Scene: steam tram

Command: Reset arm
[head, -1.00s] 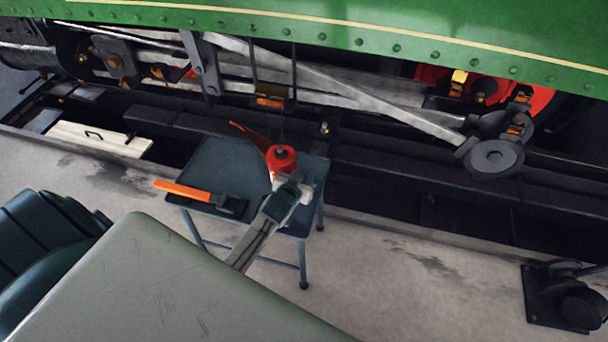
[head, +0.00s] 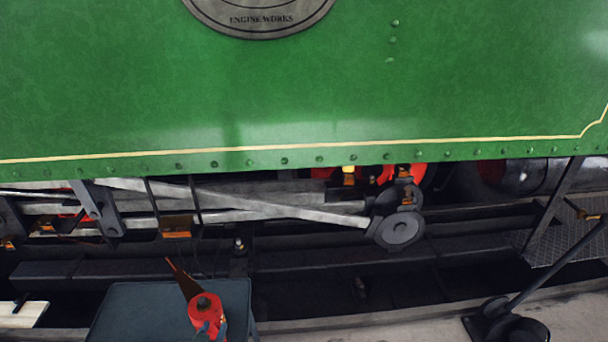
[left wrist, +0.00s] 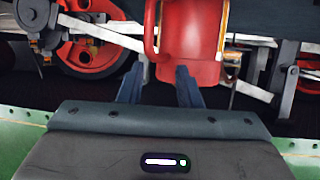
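My left gripper (head: 213,331) shows at the bottom edge of the head view, partly cut off, close against a red oil can (head: 204,303). In the left wrist view, its two dark fingers (left wrist: 159,84) stand apart. The red can (left wrist: 190,42) lies just beyond the fingertips, and the right finger overlaps its edge. The can's handle shows left of its body. I see nothing clamped between the fingers. Whether the can touches the table is hidden. My right gripper is in neither view.
A dark blue-grey table (head: 130,302) stands at the bottom, below the can. The green tram side (head: 300,95), with rods and a round crank (head: 400,229) beneath, fills the back. A black lever stand (head: 505,322) is at lower right. A pale board (head: 20,314) lies at far left.

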